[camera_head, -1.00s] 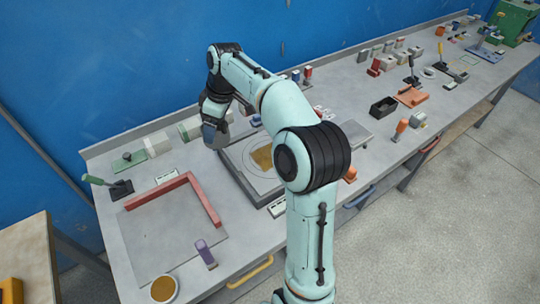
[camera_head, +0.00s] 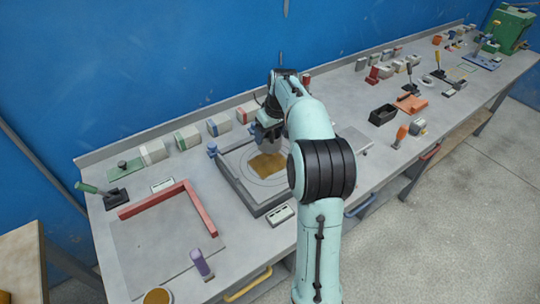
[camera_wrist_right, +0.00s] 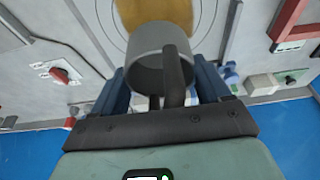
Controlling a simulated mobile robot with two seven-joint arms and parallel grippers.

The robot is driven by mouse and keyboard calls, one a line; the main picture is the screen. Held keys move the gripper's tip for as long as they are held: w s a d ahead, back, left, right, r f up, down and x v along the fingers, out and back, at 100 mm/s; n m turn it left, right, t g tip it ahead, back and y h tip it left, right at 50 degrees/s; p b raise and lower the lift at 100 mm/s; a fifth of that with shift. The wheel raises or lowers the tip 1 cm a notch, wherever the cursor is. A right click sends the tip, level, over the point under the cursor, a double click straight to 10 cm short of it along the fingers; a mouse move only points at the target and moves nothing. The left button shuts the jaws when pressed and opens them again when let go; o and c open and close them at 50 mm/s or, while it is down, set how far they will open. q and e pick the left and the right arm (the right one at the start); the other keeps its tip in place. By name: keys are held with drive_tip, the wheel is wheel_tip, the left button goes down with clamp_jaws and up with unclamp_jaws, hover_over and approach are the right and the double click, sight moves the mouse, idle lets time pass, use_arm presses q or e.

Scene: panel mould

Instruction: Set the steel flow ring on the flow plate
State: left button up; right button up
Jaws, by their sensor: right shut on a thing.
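The steel flow ring (camera_wrist_right: 143,76) is a grey hollow cylinder with a dark handle. My right gripper (camera_wrist_right: 163,88) is shut on it by the handle, between the two blue jaws. In the head view my right gripper (camera_head: 267,133) is over the back part of the flow plate (camera_head: 238,169), with the ring (camera_head: 273,146) largely hidden by the arm. The flow plate is a grey square plate with circles marked on it and a brown patch (camera_head: 268,164) at its middle. I cannot tell the gap between ring and plate. My left gripper is not in view.
A red L-shaped bar (camera_head: 200,208) and a purple-handled tool (camera_head: 200,262) are left of the plate. Several small boxes (camera_head: 187,137) line the back of the bench. A black bin (camera_head: 382,115) stands to the right. A small labelled block (camera_head: 281,215) sits at the plate's front.

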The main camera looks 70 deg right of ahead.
sight(270, 141)
drive_tip(key=x, duration=0.4)
drive_tip(key=shift+s+a+f, duration=0.1)
drive_tip(key=shift+s+a, duration=0.2)
drive_tip(key=shift+s, duration=0.05)
drive_tip(key=shift+f+b, duration=0.35)
drive_tip(key=shift+f, duration=1.8)
drive_tip(key=shift+f, duration=0.2)
drive_tip(key=o, duration=1.2)
drive_tip(key=shift+r, duration=0.25)
drive_tip(key=v, duration=1.1)
drive_tip(key=shift+w+r+p, duration=0.1)
drive_tip(key=shift+r+p, duration=0.1)
drive_tip(key=shift+p, duration=0.15)
drive_tip(key=shift+a+r, duration=0.1)
drive_tip(key=shift+r, duration=0.2)
drive_tip(key=shift+f, duration=0.1)
